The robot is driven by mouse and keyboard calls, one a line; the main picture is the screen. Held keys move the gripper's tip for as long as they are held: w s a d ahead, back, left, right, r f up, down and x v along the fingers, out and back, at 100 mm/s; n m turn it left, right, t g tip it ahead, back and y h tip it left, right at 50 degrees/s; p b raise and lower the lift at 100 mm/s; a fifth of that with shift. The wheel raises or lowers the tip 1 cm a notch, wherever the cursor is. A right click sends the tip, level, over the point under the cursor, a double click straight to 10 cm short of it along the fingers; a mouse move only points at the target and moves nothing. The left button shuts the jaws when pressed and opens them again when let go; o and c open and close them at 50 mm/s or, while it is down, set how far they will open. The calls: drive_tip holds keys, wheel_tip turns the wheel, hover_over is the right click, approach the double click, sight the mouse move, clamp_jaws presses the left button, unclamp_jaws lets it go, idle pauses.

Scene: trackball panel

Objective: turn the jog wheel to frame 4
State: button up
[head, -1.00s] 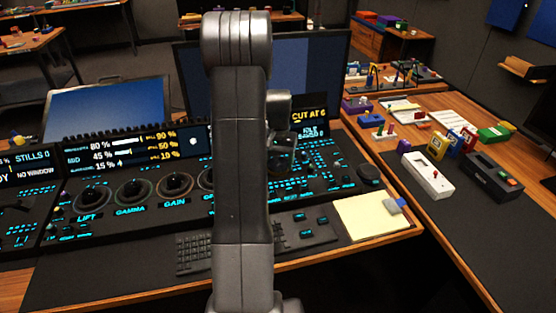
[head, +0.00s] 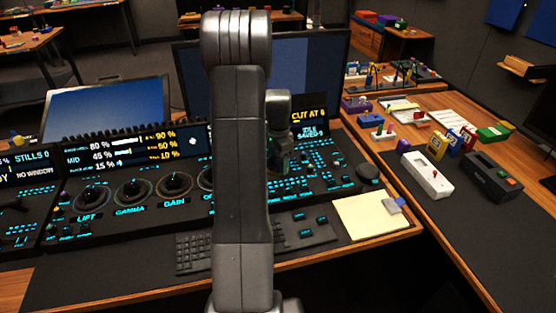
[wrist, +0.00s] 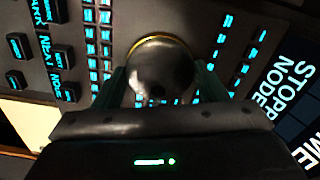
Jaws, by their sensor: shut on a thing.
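A dark domed wheel with a thin yellow ring at its far edge, which I take for the jog wheel (wrist: 160,62), shows in the middle of the wrist view. My gripper (wrist: 161,84) has one greenish finger on each side of it and is shut on it. In the head view my gripper (head: 278,170) is low over the right part of the black panel, partly behind my arm. The wheel is hidden there. The small screen (head: 309,123) behind reads "CUT AT 6".
Lit keys surround the wheel. Trackballs, including one marked GAIN (head: 174,185), lie to the left. A dark round knob (head: 368,174) stands at the panel's right end. A keyboard (head: 306,232) and yellow notepad (head: 372,215) lie in front. A large monitor (head: 320,70) stands behind.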

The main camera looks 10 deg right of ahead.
sight(278, 162)
drive_tip(key=shift+m, duration=0.4)
drive_tip(key=o, duration=1)
wheel_tip(278, 162, up, 14)
drive_tip(key=shift+f, duration=0.1)
wheel_tip(278, 162, down, 14)
drive_tip(key=shift+r, duration=0.1)
idle(0.7)
drive_tip(key=shift+r, duration=0.1)
